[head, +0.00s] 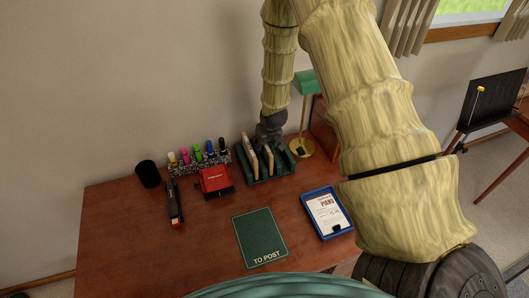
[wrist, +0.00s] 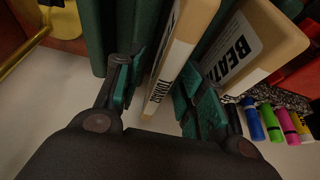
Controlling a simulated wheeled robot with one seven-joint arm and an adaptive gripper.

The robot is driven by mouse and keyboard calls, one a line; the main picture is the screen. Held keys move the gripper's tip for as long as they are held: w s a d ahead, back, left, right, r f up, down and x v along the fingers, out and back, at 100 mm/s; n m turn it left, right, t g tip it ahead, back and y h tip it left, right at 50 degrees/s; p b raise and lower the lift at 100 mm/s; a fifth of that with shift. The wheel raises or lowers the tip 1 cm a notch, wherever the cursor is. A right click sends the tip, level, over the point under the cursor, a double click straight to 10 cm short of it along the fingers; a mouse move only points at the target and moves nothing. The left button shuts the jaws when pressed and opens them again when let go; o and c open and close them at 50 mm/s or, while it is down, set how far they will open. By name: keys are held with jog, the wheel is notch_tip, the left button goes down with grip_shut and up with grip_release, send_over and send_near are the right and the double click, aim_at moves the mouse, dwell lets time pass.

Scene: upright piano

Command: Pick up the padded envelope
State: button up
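Two tan padded envelopes stand on edge in a green rack (head: 284,171) on the desk. In the wrist view, one envelope (wrist: 180,50) with a white label is between the fingers of my gripper (wrist: 162,78). The other envelope (wrist: 262,45), with a label starting "BEAT", is outside the fingers on the right. The fingers are spread, with a gap visible between the left pad and the nearer envelope. In the head view, my gripper (head: 269,136) points down over the rack; its fingertips are hard to make out there.
A green "TO POST" mat (head: 260,238) lies bare at the desk's front. A blue tray (head: 308,202) with a paper is right of it. A red box (head: 215,180), several coloured markers (head: 198,153), a black cup (head: 148,174) and a brass lamp (head: 301,147) stand near the rack.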

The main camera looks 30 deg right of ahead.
jog(key=shift+f, duration=0.1)
dwell(0.3)
grip_shut()
